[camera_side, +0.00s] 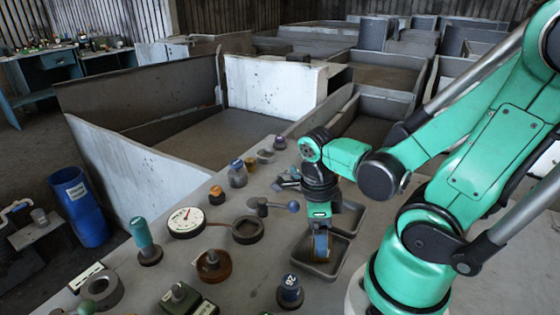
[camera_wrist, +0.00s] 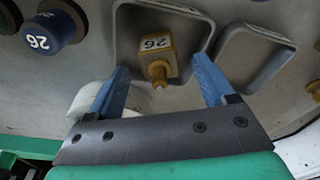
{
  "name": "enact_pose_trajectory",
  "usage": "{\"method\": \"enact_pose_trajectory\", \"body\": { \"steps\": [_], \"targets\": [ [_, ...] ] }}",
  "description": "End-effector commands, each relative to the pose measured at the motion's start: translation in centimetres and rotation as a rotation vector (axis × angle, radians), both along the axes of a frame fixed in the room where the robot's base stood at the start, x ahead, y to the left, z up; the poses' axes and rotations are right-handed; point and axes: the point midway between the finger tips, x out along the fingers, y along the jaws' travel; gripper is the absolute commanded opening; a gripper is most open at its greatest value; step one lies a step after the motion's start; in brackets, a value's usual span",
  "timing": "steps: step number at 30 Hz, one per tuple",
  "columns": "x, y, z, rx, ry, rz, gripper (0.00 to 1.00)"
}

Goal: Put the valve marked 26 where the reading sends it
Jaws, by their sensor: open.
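A brass-yellow valve marked 26 (camera_wrist: 156,52) sits within the near grey tray (camera_wrist: 118,45), its stem pointing toward my gripper. My gripper (camera_wrist: 158,75) is open, with one blue finger on each side of the valve and a gap visible at both. In the side view my gripper (camera_side: 320,245) points down into that tray (camera_side: 338,270) and partly hides the valve. A round dial (camera_side: 186,222) with a red needle lies left on the table; its figures are too small to read.
A dark blue-capped piece also marked 26 (camera_side: 290,291) stands near the tray; it shows in the wrist view (camera_wrist: 55,28). A second, empty-looking tray (camera_side: 348,217) adjoins.

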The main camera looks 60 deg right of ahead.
Motion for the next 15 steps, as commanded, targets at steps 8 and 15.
{"method": "enact_pose_trajectory", "body": {
  "steps": [8, 15],
  "targets": [
    [0.2, 0.1, 2.5, 0.000, 0.000, 0.001, 0.76],
    [0.5, 0.3, 5.4, 0.000, -0.001, 0.000, 0.76]
  ]
}}
